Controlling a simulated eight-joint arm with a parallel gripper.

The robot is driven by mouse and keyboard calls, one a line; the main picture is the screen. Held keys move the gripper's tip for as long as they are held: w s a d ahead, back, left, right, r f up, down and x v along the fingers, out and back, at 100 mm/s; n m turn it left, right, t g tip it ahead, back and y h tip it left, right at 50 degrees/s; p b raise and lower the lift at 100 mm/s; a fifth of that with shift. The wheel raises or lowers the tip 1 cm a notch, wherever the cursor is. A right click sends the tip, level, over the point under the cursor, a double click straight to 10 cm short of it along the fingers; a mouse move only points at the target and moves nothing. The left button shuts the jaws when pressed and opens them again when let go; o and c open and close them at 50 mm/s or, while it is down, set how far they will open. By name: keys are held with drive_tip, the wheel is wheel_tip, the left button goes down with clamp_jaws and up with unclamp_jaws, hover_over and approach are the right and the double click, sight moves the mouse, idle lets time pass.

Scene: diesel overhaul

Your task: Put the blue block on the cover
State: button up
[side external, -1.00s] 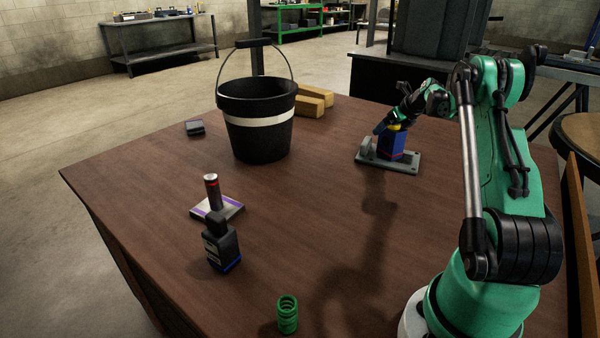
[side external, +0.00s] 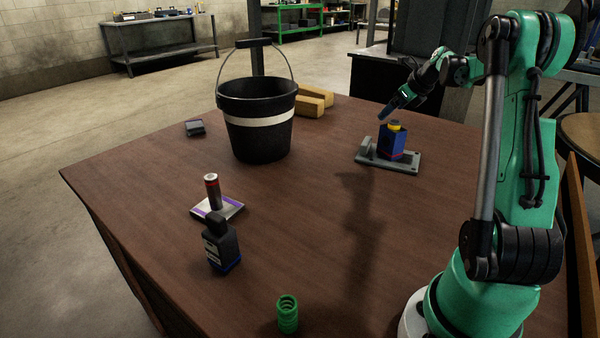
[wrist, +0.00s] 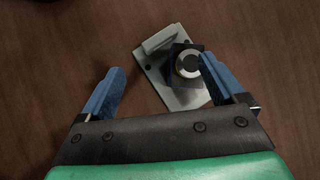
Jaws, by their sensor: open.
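The blue block (side external: 391,141), with a red band near its bottom and a yellow top, stands upright on the grey metal cover (side external: 409,164).
A black bucket (side external: 257,137) with a white band stands left of the cover, with wooden blocks (side external: 312,102) behind it. A dark bottle (side external: 220,247), a cylinder (side external: 212,190) on a small plate, a green spring (side external: 287,314) and a small dark item (side external: 195,128) lie farther left or forward. The middle table is clear.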

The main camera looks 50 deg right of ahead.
drive_tip(key=w+a+r+n+y, duration=0.1)
drive_tip(key=w+a+r+n, duration=0.15)
drive_tip(key=a+n, duration=0.85)
drive_tip(key=w+a+r+n+y, duration=0.1)
drive_tip(key=w+a+n, duration=0.2)
drive_tip(key=a+n, duration=0.7)
drive_tip(key=s+a+f+n, duration=0.2)
drive_tip(key=s+a+n, duration=0.1)
drive_tip(key=a+n, duration=0.5)
drive_tip(key=s+a+f+n, duration=0.2)
drive_tip(key=s+a+n, duration=0.2)
drive_tip(key=a+n, duration=0.4)
drive_tip(key=shift+a+n+y, duration=0.4)
drive_tip(key=shift+a, duration=0.4)
